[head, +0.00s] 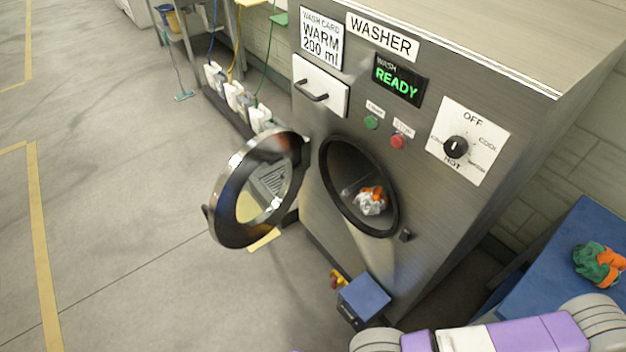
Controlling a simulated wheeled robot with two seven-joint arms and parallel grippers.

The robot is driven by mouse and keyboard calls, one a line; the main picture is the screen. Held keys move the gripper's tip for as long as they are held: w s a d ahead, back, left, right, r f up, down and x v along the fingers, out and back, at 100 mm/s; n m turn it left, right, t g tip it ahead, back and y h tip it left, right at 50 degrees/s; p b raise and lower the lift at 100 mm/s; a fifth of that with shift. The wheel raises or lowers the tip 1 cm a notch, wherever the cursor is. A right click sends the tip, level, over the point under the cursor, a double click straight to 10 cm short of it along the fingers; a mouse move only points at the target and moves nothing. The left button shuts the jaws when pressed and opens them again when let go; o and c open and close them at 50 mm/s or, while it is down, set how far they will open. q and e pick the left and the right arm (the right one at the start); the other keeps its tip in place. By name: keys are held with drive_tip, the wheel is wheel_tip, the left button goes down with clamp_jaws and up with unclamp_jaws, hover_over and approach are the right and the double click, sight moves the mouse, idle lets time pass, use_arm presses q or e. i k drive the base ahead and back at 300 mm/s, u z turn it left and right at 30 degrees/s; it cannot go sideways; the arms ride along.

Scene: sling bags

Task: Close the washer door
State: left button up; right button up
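The washer (440,215) is a large brushed-metal machine in the middle and right of the head view. Its round door (222,208) has a shiny metal rim around clear glass and stands open, swung out to the left of the opening. A small dark handle (207,214) shows at the door's outer left edge. The round opening (325,165) has a dark rim, and white and orange cloth (370,201) lies inside. A dark latch piece (405,236) sits right of the opening. Neither gripper is in view; part of my arm shows at the bottom right.
A blue table (548,285) at the right holds green and orange cloth (598,262). A blue box-like object (366,296) sits low before the washer, beside a red and yellow part (337,279). The floor at left is clear.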

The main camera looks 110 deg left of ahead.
sight(224, 227)
drive_tip(key=z, duration=0.1)
drive_tip(key=k, duration=2.65)
drive_tip(key=u, duration=2.05)
drive_tip(key=i, duration=0.5)
drive_tip(key=z, duration=0.05)
drive_tip(key=k, duration=1)
drive_tip(key=u, duration=1.75)
drive_tip(key=i, duration=1.25)
drive_tip(key=z, duration=0.25)
